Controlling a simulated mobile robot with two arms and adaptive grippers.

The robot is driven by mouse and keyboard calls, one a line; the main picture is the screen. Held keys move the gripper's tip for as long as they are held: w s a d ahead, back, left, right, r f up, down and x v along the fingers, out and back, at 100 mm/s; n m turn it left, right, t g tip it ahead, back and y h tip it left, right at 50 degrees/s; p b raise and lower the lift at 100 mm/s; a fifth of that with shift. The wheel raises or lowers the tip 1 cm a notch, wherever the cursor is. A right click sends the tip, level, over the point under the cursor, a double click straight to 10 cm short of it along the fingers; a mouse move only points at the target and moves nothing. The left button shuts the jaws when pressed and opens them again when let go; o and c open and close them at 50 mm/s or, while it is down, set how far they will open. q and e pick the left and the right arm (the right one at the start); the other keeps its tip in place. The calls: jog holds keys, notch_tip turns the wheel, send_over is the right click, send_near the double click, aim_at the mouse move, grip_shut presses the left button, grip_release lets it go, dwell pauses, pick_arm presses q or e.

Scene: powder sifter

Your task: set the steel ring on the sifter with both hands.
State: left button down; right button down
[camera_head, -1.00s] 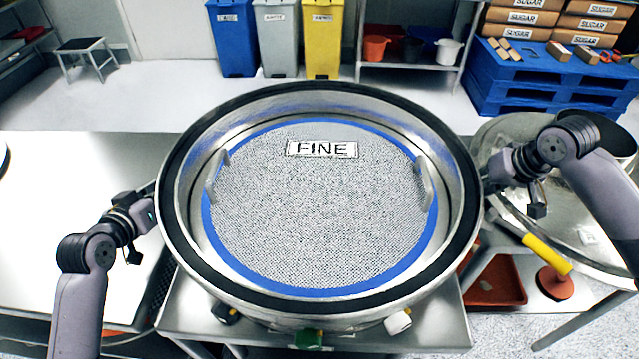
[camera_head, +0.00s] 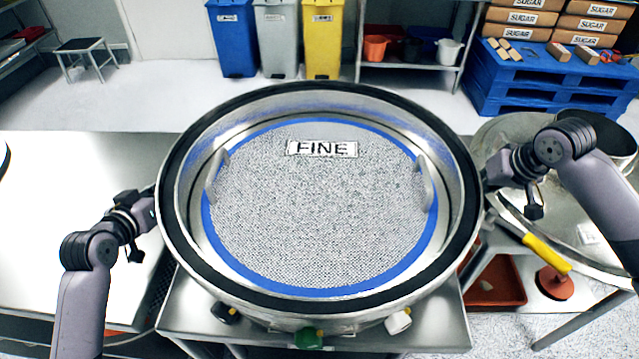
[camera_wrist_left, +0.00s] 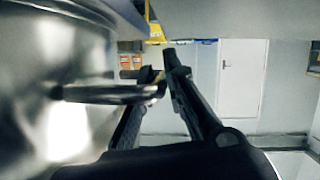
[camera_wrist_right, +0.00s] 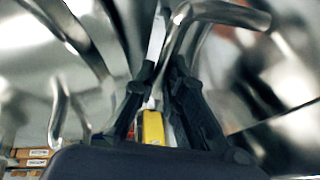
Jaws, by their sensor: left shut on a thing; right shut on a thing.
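The steel ring (camera_head: 462,215) is a wide shiny hoop with a black rim, lying about level over the sifter in the head view. Through it I see the blue-edged mesh screen (camera_head: 320,215) labelled FINE, with two upright handles. The sifter's lower body and several clamps, one a green clamp (camera_head: 309,338), show below the ring's near side. My left gripper (camera_head: 150,200) is shut on a side handle (camera_wrist_left: 105,94) of the ring. My right gripper (camera_head: 488,180) is shut on the opposite handle (camera_wrist_right: 182,35). Whether the ring touches the sifter is hidden.
A steel bench (camera_head: 70,170) stands at left. At right are a large round metal lid or pan (camera_head: 590,235), a yellow-handled tool (camera_head: 546,253) and an orange tray (camera_head: 495,282). Bins and a blue pallet (camera_head: 545,80) stand farther back.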

dwell(0.8)
pick_arm(q)
jog(key=shift+r, duration=0.4)
pick_arm(e)
jog(key=shift+w+r, duration=0.1)
jog(key=shift+r, duration=0.2)
pick_arm(q)
jog(key=shift+w, duration=0.2)
pick_arm(e)
jog(key=shift+w, duration=0.15)
